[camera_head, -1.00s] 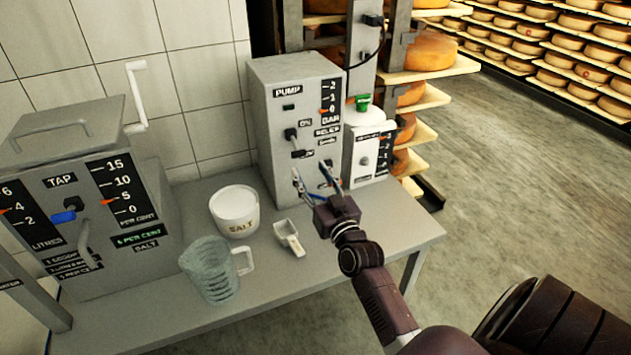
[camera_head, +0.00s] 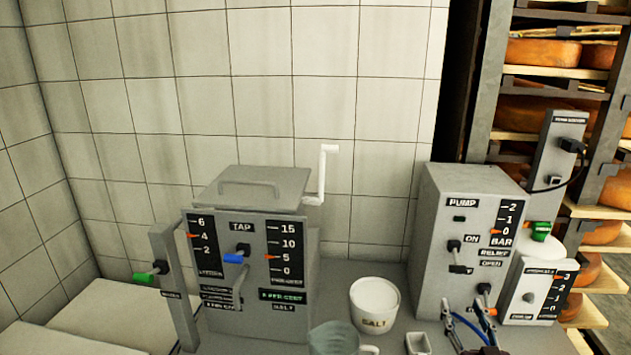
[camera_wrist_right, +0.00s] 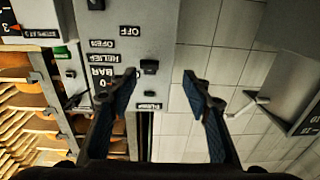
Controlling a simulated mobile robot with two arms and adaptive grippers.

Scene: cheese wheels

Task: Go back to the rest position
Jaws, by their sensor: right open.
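My right gripper (camera_head: 467,330) shows at the bottom right of the head view, in front of the lower part of the grey pump box (camera_head: 432,240). In the right wrist view the two fingers of the right gripper (camera_wrist_right: 160,82) stand wide apart with nothing between them. The pump box (camera_wrist_right: 165,30) lies beyond the fingers there, with its labels upside down. I cannot tell from these views whether the fingers touch it. My left gripper is in neither view.
A brine tank marked TAP (camera_head: 255,230) stands on the grey bench, with a salt bowl (camera_head: 372,312), clear jug (camera_head: 333,340) and scoop (camera_head: 418,343) near the front. Cheese shelves (camera_head: 590,210) stand at the right. Tiled wall (camera_head: 240,80) closes the back.

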